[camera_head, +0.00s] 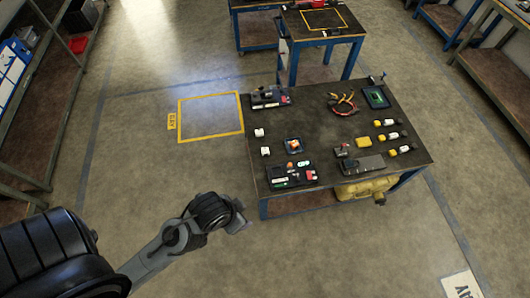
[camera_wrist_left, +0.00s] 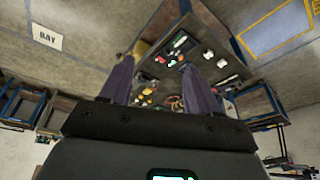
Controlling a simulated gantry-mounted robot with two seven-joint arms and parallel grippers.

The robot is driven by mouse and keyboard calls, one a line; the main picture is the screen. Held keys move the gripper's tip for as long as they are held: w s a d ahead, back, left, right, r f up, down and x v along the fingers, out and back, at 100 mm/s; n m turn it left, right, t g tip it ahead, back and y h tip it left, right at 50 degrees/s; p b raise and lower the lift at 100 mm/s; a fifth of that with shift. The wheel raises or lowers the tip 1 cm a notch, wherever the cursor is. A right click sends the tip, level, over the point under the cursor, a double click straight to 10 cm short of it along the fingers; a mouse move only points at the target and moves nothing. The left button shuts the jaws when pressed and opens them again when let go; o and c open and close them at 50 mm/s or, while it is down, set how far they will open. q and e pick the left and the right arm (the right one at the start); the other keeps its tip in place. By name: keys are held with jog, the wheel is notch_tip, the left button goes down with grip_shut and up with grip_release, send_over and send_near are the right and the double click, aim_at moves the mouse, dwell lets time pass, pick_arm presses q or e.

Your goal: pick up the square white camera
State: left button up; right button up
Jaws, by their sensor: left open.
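Two small white blocks lie near the left edge of the dark-topped table (camera_head: 315,122): a back one (camera_head: 259,132) and a front one (camera_head: 265,151). Either could be the square white camera; they are too small to tell apart. They also show in the left wrist view as a nearer-centre white block (camera_wrist_left: 208,54) and another one (camera_wrist_left: 221,63). My left gripper (camera_head: 243,222) is open and empty, in front and left of the table, well apart from both blocks. In the left wrist view its two fingers (camera_wrist_left: 157,62) stand apart, facing the table. My right gripper is not in view.
A yellow case (camera_head: 365,189) sits below. Floor left of the table is clear, with a yellow-taped square (camera_head: 210,137).

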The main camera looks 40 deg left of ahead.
pick_arm(q)
jog(key=shift+o, duration=0.3)
jog(key=shift+o, duration=1.2)
